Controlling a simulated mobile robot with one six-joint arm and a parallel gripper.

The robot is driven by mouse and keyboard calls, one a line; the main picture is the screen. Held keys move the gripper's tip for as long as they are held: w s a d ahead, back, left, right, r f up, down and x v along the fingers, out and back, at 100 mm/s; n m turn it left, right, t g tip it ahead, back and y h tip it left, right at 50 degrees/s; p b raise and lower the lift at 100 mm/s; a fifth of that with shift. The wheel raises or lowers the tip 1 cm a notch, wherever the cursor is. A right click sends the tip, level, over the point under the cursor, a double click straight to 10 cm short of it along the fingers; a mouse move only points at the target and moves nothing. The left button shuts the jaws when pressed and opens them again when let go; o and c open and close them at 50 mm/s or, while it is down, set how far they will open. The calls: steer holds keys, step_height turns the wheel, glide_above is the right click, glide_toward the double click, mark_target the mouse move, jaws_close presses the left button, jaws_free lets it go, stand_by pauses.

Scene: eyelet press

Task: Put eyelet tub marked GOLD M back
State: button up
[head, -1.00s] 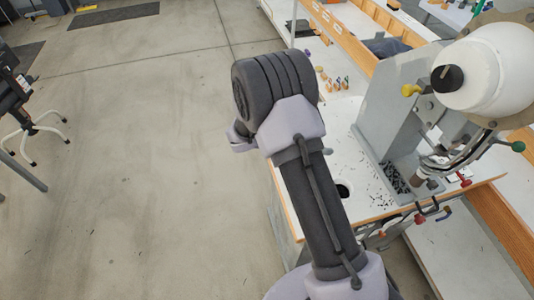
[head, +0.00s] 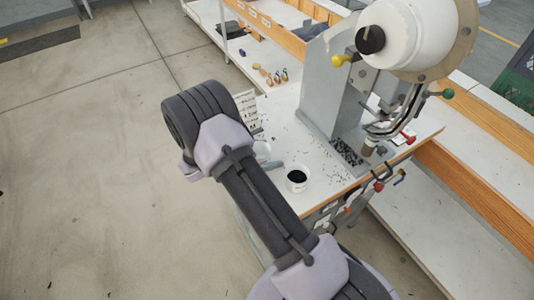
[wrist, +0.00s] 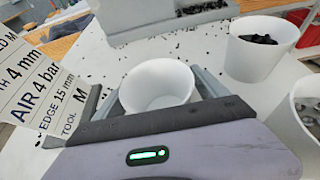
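In the wrist view a white tub (wrist: 158,84) stands between the two fingers of my gripper (wrist: 160,98). The fingers lie close along its sides; whether they press on it I cannot tell. Its inside looks white, with no eyelets visible, and no marking on it shows. A second white tub (wrist: 257,50), holding black pieces, stands to the right. A third white tub (wrist: 307,112) with greyish contents is cut off at the right edge. No GOLD M label is readable on any tub.
A grey press (head: 335,85) with a white round housing stands on the white bench (head: 320,195). Dark bits are scattered on the bench. A printed card (wrist: 35,85) reading "AIR 4 bar" stands left of my gripper. Small wooden-looking pieces (head: 272,76) stand farther back.

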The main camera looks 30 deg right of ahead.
steer(key=shift+r, duration=0.1)
steer(key=shift+a+r+p, duration=0.25)
steer(key=shift+r+p, duration=0.05)
steer(key=p+v, duration=0.2)
steer(key=v, duration=0.9)
steer(key=shift+a+r+p, duration=0.1)
steer(key=shift+p, duration=0.25)
steer(key=s+r+m+g+y, duration=0.2)
steer(key=s+r+m+y, duration=0.65)
steer(key=r, duration=0.65)
steer(key=s+a+r+m+t+y, duration=0.3)
steer(key=s+r+m, duration=0.2)
steer(key=s+m, duration=0.2)
steer(key=s+a+r+m+t+y, duration=0.4)
steer(key=s+r+m, duration=0.2)
steer(key=s+m, duration=0.1)
steer(key=shift+s+a, duration=0.2)
steer(key=shift+s, duration=0.5)
